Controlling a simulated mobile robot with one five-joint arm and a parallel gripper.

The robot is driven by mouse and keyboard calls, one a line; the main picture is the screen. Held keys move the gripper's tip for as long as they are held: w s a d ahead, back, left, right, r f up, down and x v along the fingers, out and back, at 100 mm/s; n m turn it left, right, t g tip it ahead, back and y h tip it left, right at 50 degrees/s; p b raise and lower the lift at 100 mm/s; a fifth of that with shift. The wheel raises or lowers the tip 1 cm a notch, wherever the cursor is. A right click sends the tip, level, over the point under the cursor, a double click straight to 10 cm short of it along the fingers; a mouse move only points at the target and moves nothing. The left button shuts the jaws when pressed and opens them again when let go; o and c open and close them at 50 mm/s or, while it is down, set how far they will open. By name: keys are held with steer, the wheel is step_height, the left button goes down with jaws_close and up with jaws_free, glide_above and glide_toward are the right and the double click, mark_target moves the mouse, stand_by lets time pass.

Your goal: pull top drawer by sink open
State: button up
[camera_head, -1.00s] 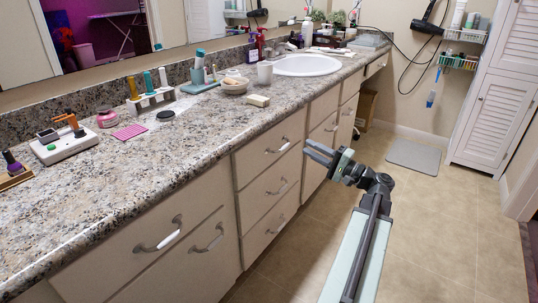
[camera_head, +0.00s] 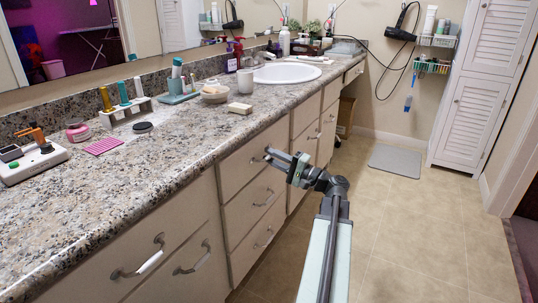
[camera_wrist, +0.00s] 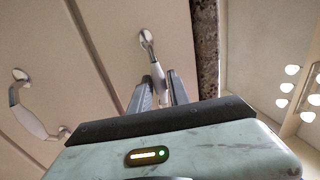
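The cream top drawer (camera_head: 236,172) is the uppermost of a stack under the counter, in front of the sink (camera_head: 288,72). Its front looks flush with the cabinet, so it is closed. My gripper (camera_head: 273,156) is at this drawer's handle and covers most of it in the head view. In the wrist view, the drawer's handle (camera_wrist: 155,66), white with metal ends, stretches out between the two fingertips of my gripper (camera_wrist: 159,78). The fingers stand apart on either side of it, with slight gaps; firm contact does not show.
Below are two more drawers with handles (camera_head: 264,198). Further drawers lie along the cabinet on both sides. The counter (camera_head: 150,165) overhangs the fronts and holds a soap bar (camera_head: 240,108), cup and bottles. The tiled floor (camera_head: 410,230) to the right is clear up to a grey mat (camera_head: 395,160).

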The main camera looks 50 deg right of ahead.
steer(key=shift+w+a, duration=0.1)
steer(key=shift+w, duration=0.25)
jaws_close()
steer(key=shift+s, duration=0.1)
stand_by(1.1)
